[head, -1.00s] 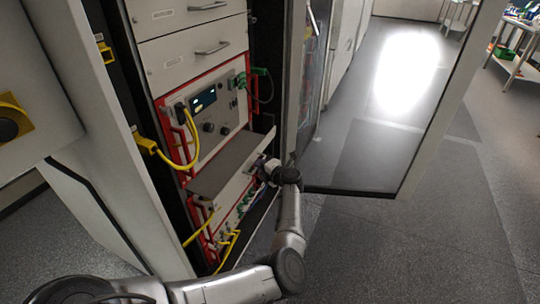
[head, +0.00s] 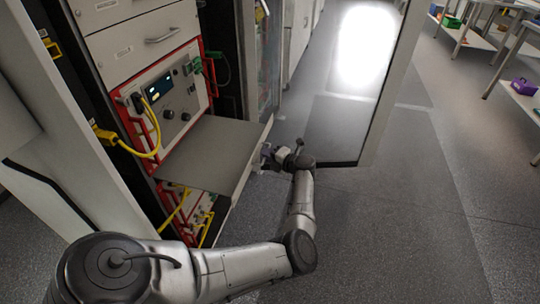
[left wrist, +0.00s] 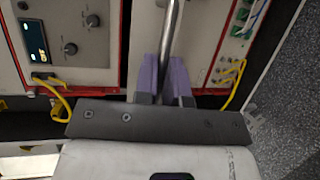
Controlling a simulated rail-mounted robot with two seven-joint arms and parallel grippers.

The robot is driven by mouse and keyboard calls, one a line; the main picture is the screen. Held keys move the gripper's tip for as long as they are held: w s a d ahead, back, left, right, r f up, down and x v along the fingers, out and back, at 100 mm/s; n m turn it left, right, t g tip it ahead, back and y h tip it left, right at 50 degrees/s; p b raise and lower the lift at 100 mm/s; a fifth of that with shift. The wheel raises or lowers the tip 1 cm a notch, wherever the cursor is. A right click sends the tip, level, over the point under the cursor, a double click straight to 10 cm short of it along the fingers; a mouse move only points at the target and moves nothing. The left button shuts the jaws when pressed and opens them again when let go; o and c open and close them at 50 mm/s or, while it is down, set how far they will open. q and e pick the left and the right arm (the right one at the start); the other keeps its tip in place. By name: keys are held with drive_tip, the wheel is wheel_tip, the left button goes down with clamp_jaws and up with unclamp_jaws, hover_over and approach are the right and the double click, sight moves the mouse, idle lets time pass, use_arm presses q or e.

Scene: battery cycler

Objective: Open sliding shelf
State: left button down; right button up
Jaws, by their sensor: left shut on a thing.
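The sliding shelf (head: 208,150) is a flat grey panel that sticks well out from the cabinet, below the red-framed unit with the small display. My left gripper (head: 268,154) is at the shelf's front edge, at the end of the arm coming in from the lower left. In the left wrist view its purple fingers (left wrist: 167,78) are shut on a shiny metal handle bar (left wrist: 172,25), with one finger on each side of it. The bar's far end is cut off by the top of that view. My right gripper is not in view.
The red-framed unit (head: 172,92) has yellow and green cables plugged in. A yellow cable (head: 158,135) hangs near the shelf's left side. Drawers (head: 140,40) sit above. An open cabinet door (head: 385,85) stands to the right. Floor (head: 400,240) in front is clear.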

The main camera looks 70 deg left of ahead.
use_arm(q)
drive_tip(key=c, duration=1.2)
unclamp_jaws()
drive_tip(key=shift+p+v, duration=1.6)
drive_tip(key=shift+v, duration=5.3)
drive_tip(key=shift+r, duration=0.1)
